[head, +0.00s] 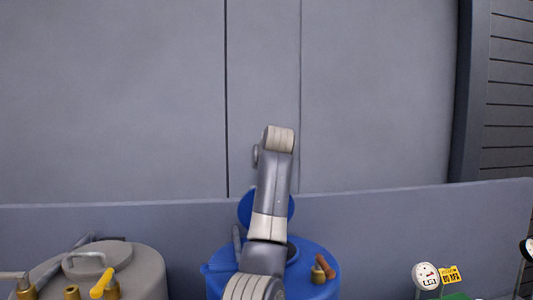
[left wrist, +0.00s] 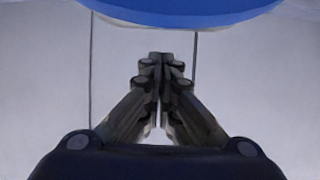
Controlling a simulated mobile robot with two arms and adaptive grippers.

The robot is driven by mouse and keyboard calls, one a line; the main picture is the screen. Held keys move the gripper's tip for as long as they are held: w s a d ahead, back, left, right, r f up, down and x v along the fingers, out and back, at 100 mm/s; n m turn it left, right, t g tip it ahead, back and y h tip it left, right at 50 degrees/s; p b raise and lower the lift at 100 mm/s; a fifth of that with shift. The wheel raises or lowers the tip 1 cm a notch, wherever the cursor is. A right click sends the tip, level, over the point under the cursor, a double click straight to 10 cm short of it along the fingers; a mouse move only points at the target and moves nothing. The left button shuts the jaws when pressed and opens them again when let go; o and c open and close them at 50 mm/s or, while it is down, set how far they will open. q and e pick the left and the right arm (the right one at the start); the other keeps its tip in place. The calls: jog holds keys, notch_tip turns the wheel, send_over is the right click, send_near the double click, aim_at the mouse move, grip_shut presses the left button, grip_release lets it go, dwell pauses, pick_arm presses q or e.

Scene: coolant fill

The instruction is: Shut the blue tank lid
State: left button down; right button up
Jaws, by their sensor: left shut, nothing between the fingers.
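The blue tank (head: 318,254) stands at the bottom middle of the head view. Its round blue lid (head: 244,209) is open, standing up at the back of the tank, partly hidden by my arm. My arm crosses in front of the tank and hides much of its top. In the left wrist view my left gripper (left wrist: 160,58) is shut and empty, its fingertips together. A blue curved surface (left wrist: 185,10), likely the lid, spans the top edge there; I cannot tell whether the fingertips touch it. My right gripper is not in view.
A grey tank (head: 130,265) with a lid and a yellow-handled valve (head: 103,284) stands at the left. A low grey wall (head: 400,220) runs behind the tanks.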

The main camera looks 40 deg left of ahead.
pick_arm(q)
jog(key=s+d, duration=0.1)
jog(key=s+d+f+p, duration=0.1)
jog(key=d, duration=0.1)
jog(key=shift+s+d+f, duration=0.1)
jog(key=shift+s+f, duration=0.1)
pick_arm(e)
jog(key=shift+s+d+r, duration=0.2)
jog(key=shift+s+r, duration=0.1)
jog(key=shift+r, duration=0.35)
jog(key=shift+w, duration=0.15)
